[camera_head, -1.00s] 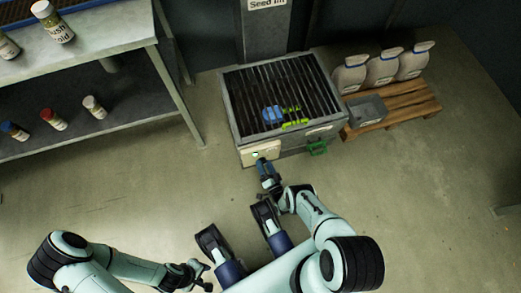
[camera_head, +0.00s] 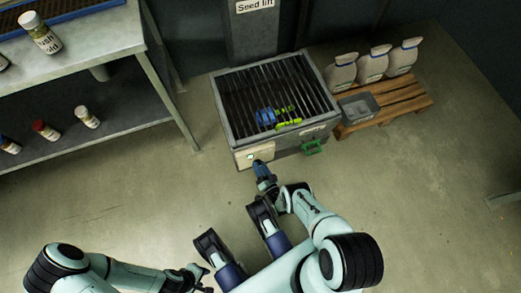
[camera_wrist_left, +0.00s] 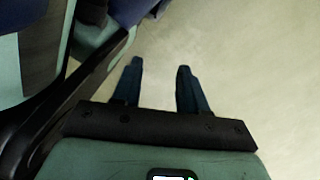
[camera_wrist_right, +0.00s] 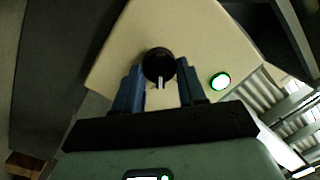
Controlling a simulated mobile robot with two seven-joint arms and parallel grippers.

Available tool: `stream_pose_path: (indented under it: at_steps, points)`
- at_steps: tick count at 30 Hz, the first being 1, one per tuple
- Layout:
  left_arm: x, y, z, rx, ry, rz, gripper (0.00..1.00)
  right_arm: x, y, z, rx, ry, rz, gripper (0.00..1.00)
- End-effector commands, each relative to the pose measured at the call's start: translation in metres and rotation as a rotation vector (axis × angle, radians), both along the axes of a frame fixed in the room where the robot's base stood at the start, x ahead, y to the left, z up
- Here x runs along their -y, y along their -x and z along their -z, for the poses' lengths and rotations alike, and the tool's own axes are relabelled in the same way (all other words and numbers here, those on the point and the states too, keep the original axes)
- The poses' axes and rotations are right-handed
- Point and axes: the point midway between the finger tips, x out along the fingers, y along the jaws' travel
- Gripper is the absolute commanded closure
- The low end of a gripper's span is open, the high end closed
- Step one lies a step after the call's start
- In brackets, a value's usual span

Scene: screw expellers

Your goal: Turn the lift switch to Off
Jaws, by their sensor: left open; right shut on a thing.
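The lift switch is a black round knob (camera_wrist_right: 159,65) with a white pointer mark, on a cream panel (camera_wrist_right: 130,35). In the right wrist view the mark points toward the picture's bottom edge. A green lamp (camera_wrist_right: 220,81) glows beside it. The panel (camera_head: 262,152) is on the front left of the grated metal box (camera_head: 230,118). My right gripper (camera_wrist_right: 160,82) is shut on the knob, one finger each side; it also shows in the head view (camera_head: 259,166). My left gripper (camera_wrist_left: 160,68) is open and empty over bare floor, low in the head view (camera_head: 207,279).
A grey bin (camera_head: 358,107) and a pallet (camera_head: 405,101) with sacks stand to the right. A shelf table (camera_head: 90,53) with jars stands left. The floor between is clear.

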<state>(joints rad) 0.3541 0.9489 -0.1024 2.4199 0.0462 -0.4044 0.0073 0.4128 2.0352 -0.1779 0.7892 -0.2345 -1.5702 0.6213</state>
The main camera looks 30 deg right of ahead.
Motion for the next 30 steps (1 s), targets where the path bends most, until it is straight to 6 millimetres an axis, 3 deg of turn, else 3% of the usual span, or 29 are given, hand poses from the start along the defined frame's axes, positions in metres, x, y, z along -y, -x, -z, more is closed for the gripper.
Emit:
stream_pose_path:
  at_steps: [21, 30]
  points:
    - [0.001, -0.015, -0.006, 0.047, -0.003, 0.006, 0.57, -0.003, -0.003, -0.003, -0.151, 0.625, -0.002, 0.90]
    - [0.002, -0.016, -0.007, 0.053, -0.004, 0.007, 0.57, -0.003, -0.003, -0.003, -0.196, 0.810, -0.002, 0.90]
